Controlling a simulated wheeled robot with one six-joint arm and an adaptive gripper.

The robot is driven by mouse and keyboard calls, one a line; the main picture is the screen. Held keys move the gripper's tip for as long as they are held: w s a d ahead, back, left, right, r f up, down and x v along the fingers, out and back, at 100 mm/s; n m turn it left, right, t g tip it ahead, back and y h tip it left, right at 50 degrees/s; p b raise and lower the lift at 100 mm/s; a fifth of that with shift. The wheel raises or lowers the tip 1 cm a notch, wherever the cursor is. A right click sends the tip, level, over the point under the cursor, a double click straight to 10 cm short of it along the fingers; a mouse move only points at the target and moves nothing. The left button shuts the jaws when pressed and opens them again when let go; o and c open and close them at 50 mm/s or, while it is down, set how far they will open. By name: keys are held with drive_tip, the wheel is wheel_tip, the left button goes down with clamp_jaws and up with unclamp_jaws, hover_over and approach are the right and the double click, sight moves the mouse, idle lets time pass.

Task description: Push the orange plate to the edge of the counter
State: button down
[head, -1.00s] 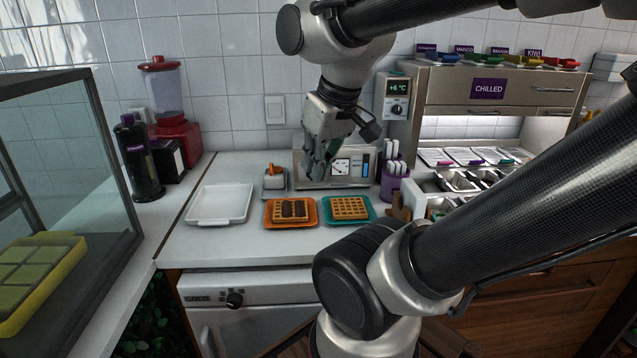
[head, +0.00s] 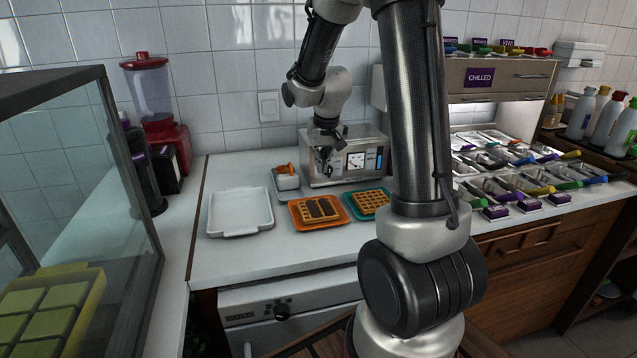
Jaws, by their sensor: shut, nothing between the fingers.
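The orange plate (head: 299,224) lies flat on the white counter (head: 230,264), with a waffle (head: 318,208) topped by dark strips on it. The counter's front edge runs a short way in front of the plate. My gripper (head: 328,178) is shut and empty. It points down in front of the metal appliance, behind and a little above the orange plate in the picture. I cannot tell its exact height; it looks apart from the plate.
A teal plate (head: 352,211) with a plain waffle (head: 370,201) sits just right of the orange plate. A white tray (head: 240,232) lies to its left. Counter in front is clear.

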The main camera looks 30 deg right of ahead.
drive_tip(key=x, duration=1)
drive_tip(key=shift+w, duration=0.1)
